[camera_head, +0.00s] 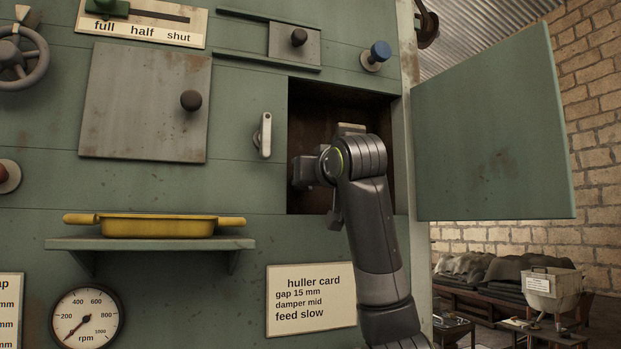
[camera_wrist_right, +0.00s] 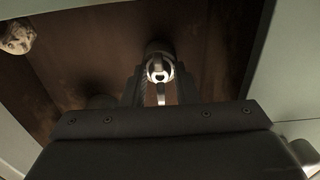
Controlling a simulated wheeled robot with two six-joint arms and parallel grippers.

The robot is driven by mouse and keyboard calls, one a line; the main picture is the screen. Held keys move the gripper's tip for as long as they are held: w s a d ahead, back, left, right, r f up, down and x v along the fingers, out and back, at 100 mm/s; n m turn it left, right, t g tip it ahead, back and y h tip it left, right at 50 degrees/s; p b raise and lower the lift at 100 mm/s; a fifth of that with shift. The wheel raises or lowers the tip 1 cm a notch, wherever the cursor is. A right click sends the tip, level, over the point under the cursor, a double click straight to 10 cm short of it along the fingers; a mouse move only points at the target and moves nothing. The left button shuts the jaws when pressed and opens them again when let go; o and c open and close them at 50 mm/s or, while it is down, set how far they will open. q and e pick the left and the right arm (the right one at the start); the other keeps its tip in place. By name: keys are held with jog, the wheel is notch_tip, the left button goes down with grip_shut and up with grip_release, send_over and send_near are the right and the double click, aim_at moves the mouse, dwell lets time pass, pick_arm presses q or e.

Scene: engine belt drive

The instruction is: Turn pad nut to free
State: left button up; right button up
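The right wrist view looks into a dark brown recess. A small bright metal fitting (camera_wrist_right: 160,72), perhaps the pad nut, stands on its back wall, with a narrow shiny tab below. My right gripper (camera_wrist_right: 160,88) has its two dark fingers on either side of this fitting. Whether they touch it or stand just clear, I cannot tell. In the head view my right arm reaches into the open recess (camera_head: 310,110), and the wrist hides the fingers and the fitting. My left gripper is not in view.
The green door (camera_head: 490,130) is swung open to the right of the recess. A pale lever handle (camera_head: 265,135) is just left of it. A yellow tray (camera_head: 155,225) sits on a shelf (camera_head: 120,243) at lower left. A pale rough lump (camera_wrist_right: 16,37) shows at the wrist view's upper left.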

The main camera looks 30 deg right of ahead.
jog(key=shift+o, duration=1.4)
jog(key=shift+s+b, duration=0.3)
jog(key=shift+s, duration=0.05)
jog(key=b+v, duration=1.1)
jog(key=v, duration=0.5)
jog(key=shift+s+a+b, duration=0.3)
jog(key=shift+s, duration=0.05)
jog(key=shift+w, duration=0.15)
